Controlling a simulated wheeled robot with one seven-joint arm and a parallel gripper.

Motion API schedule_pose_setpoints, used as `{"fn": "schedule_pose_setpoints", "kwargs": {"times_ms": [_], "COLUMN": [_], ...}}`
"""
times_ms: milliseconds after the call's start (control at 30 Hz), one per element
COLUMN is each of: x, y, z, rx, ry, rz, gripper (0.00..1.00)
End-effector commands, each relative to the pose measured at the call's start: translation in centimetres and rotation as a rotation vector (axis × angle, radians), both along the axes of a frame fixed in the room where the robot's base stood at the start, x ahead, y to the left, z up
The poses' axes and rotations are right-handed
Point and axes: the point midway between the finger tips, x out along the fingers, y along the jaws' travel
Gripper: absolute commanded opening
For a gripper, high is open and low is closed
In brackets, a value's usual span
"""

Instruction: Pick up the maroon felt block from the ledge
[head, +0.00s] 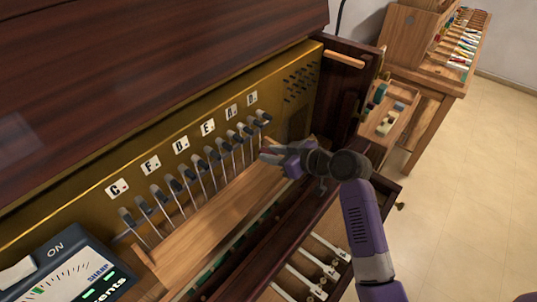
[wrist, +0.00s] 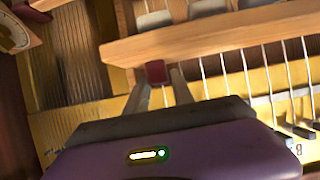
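The maroon felt block (wrist: 156,72) shows in the wrist view as a small dark red piece at the edge of the wooden ledge (wrist: 215,33). My gripper (wrist: 160,85) has its two grey fingers apart, with the yellow panel showing between them. The block lies between or just beyond the fingertips, and narrow gaps seem to remain beside it. I cannot tell how deep it sits between them. In the head view my gripper (head: 268,152) is at the right part of the long ledge (head: 205,225), and the block is not clear there.
A brass panel (head: 195,112) with lettered labels and a row of levers (head: 195,180) rises behind the ledge. A tuning meter (head: 65,272) stands at lower left. An open drawer with white-headed tools (head: 315,275) is below my arm. A workbench (head: 430,90) stands at the right.

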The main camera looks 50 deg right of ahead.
Motion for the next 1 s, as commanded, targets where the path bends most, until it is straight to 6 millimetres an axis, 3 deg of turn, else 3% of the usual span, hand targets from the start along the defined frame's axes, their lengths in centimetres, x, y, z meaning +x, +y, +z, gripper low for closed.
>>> {"fn": "schedule_pose_setpoints", "kwargs": {"times_ms": [100,233,767,1000], "x": [0.0,0.0,-0.4,-0.4], "y": [0.0,0.0,-0.1,-0.1], "z": [0.0,0.0,0.6,4.1], "rx": [0.000,0.001,0.000,-0.003], "ry": [0.000,0.000,-0.002,-0.004], "rz": [0.000,0.000,-0.001,-0.001], "gripper": [0.25,0.00,0.00,0.00]}}
